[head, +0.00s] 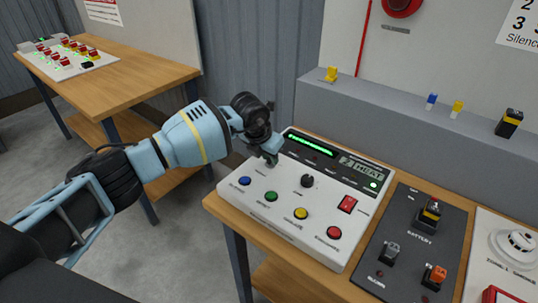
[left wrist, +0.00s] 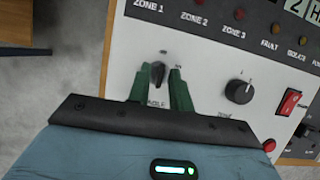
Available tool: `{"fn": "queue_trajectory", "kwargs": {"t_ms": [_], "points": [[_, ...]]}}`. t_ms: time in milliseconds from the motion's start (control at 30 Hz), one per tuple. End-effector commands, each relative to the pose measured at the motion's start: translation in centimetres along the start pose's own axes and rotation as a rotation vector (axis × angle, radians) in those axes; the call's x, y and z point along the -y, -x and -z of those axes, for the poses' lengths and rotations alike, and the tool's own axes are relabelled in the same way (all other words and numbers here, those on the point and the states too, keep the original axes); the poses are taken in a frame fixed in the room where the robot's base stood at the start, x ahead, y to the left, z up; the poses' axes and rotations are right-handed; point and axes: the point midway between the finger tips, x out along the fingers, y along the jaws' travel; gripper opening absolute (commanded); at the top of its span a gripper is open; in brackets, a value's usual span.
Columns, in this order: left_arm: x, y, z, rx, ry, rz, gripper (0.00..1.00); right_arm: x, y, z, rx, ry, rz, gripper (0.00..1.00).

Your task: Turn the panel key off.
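The white control panel (head: 322,212) stands on a wooden table, with a lit green strip and a small display. It also fills much of the left wrist view (left wrist: 118,55). The dark panel key (left wrist: 157,74) sits near the panel's left side, roughly upright in the left wrist view. The small marks around it are too blurred to read. My left gripper (left wrist: 162,76) has its green fingers on either side of the key, with a slight gap visible. In the head view my left gripper (head: 270,158) hides the key. My right gripper is not in view.
A black knob (head: 307,181) and a red rocker switch (head: 347,204) are right of the key. Blue, green, yellow and red buttons line the panel front. A dark battery board (head: 405,250) lies to the right. A grey ledge (head: 390,112) runs behind.

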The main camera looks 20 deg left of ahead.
Motion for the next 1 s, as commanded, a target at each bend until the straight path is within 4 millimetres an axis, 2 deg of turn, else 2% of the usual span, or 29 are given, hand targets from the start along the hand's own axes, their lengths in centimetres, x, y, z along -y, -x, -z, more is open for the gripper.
{"fn": "queue_trajectory", "kwargs": {"t_ms": [367,800,1000], "points": [[0.0,0.3,0.0,0.001,-0.001,0.000,0.27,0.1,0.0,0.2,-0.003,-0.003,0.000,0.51],[0.0,6.6,-0.1,0.005,-0.002,0.000,0.27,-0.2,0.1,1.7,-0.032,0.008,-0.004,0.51],[0.0,7.8,0.0,0.002,-0.001,0.000,0.27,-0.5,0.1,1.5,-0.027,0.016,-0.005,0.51]]}}
